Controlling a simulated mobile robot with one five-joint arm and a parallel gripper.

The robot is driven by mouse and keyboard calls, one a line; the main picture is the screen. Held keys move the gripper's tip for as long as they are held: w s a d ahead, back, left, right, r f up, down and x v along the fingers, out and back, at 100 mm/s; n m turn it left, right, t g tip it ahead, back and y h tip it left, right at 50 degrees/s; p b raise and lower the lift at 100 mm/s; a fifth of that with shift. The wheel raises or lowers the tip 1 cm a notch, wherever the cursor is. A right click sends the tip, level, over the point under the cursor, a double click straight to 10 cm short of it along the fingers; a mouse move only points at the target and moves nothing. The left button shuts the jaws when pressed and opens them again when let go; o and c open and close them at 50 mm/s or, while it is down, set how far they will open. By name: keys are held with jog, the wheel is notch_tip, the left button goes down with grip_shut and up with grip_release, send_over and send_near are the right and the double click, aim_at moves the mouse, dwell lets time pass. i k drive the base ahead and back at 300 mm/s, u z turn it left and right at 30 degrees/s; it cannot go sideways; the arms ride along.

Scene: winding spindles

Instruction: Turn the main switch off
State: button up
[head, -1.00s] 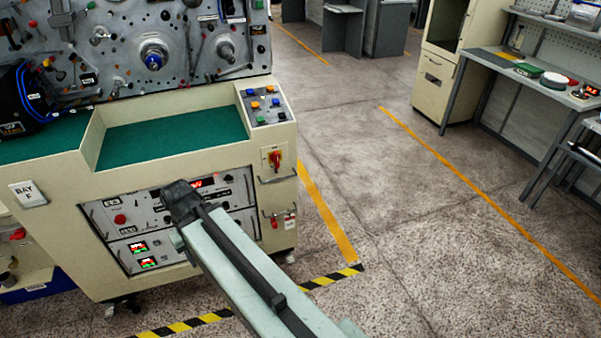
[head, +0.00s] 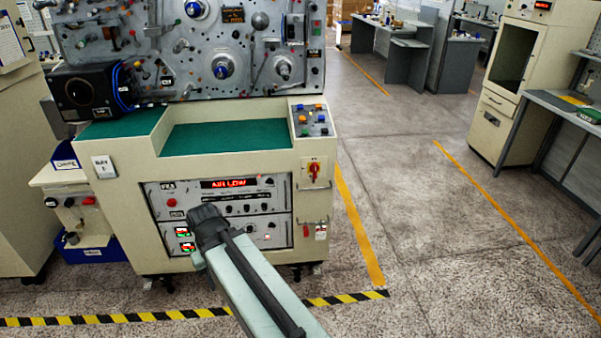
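A red rotary switch (head: 314,172) on a yellow plate sits on the right part of the cream machine's front (head: 228,170). It looks like the main switch, and its handle appears roughly upright. My gripper (head: 206,216) is at the end of my pale arm, low in front of the machine's control panel. It is left of the switch and lower in the picture, apart from it. The dark gripper end points away from me, and its fingers cannot be made out. It hides part of the panel.
The panel has a red lit display (head: 229,183) that seems to read AIR LOW. A button box (head: 312,120) sits above the switch, and a lock or tag (head: 321,231) hangs below. Striped floor tape (head: 345,299) runs before the machine. Open floor lies right, towards a cabinet (head: 500,120).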

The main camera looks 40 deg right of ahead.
aim_at(314, 168)
jog(key=u, duration=0.15)
jog(key=i, duration=1)
jog(key=u, duration=0.1)
